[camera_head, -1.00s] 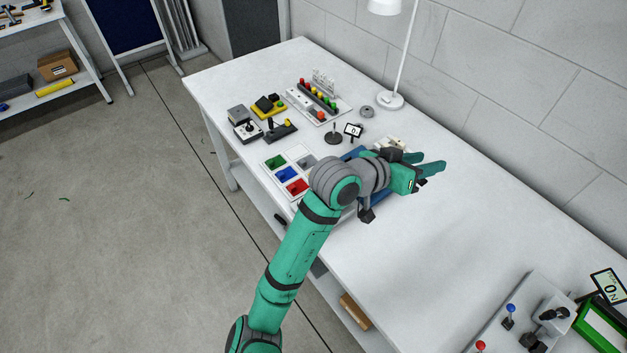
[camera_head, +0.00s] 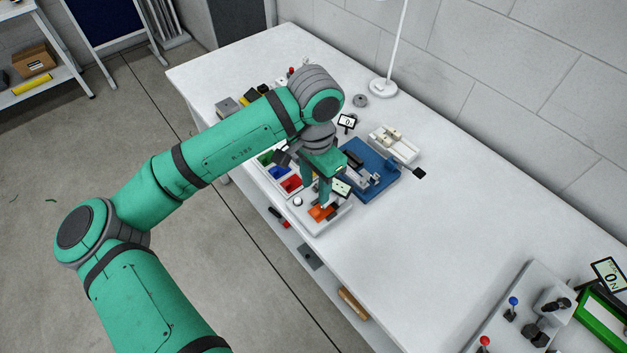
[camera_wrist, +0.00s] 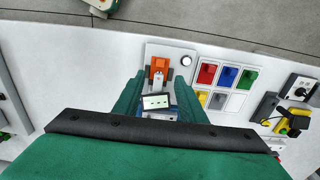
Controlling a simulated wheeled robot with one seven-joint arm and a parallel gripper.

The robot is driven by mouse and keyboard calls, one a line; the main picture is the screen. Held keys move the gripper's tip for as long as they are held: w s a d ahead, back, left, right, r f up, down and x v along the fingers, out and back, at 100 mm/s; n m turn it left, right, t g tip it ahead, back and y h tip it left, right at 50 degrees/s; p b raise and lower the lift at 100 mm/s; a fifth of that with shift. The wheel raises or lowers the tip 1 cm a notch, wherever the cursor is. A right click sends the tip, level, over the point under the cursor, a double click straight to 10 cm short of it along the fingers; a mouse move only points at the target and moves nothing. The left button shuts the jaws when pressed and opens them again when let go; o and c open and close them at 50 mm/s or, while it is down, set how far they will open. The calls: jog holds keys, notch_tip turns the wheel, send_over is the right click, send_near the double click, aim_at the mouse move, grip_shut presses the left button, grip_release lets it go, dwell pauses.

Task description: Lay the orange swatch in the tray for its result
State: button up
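The orange swatch (camera_head: 318,213) lies on a small white device (camera_head: 333,222) with a round button (camera_wrist: 186,61) and a display (camera_wrist: 155,102). In the wrist view the swatch (camera_wrist: 157,64) is beyond and between my fingertips, with a pale grey part overlapping it. My gripper (camera_head: 318,200) points down, close above the device. Its fingers (camera_wrist: 157,85) are apart, with gaps on both sides of the swatch. The sorting tray (camera_wrist: 227,90) has red, blue, green, yellow, grey and white compartments. My arm hides part of it in the head view.
A blue fixture (camera_head: 378,185) and a white block rack (camera_head: 394,144) stand right of my gripper. A lamp (camera_head: 383,88) stands at the back. Joystick devices (camera_head: 512,310) are at the lower right. The bench between is clear.

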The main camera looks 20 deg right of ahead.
aim_at(313, 213)
jog(key=f, duration=0.9)
jog(key=shift+s+a+f, duration=0.1)
jog(key=shift+a+f, duration=0.15)
jog(key=shift+f, duration=0.6)
jog(key=shift+c, duration=0.7)
grip_shut()
jog(key=shift+a, duration=0.1)
jog(key=s+a, duration=0.2)
jog(key=a, duration=0.4)
jog(key=shift+s+r, duration=0.15)
jog(key=shift+r, duration=0.05)
